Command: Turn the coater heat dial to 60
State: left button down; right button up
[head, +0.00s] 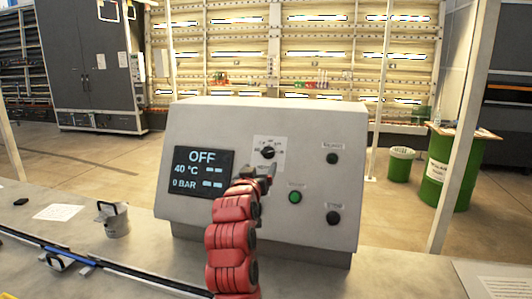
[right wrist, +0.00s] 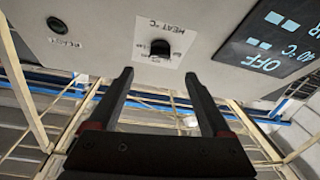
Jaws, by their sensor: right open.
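The coater control box (head: 300,130) stands on the bench in the head view. Its black heat dial (head: 268,153) sits on a white label plate near the middle of the front panel. The display (head: 203,178) reads OFF, 40 °C and 0 BAR. My right gripper (head: 262,175) is just below the dial. In the right wrist view the gripper (right wrist: 158,80) is open and empty, and the dial (right wrist: 160,48) shows beyond the gap between the fingertips, apart from them. The dial's scale is too small to read. My left gripper is not in view.
A green button (head: 295,197) and black knobs (head: 333,158) (head: 333,217) are on the panel right of the dial. A grey metal container (head: 116,222) and a paper sheet (head: 60,212) are on the bench at left. Green barrels (head: 447,170) stand behind at right.

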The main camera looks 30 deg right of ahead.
aim_at(267, 154)
jog(key=p+x, duration=0.2)
jog(key=x, duration=0.9)
jog(key=shift+p, duration=0.35)
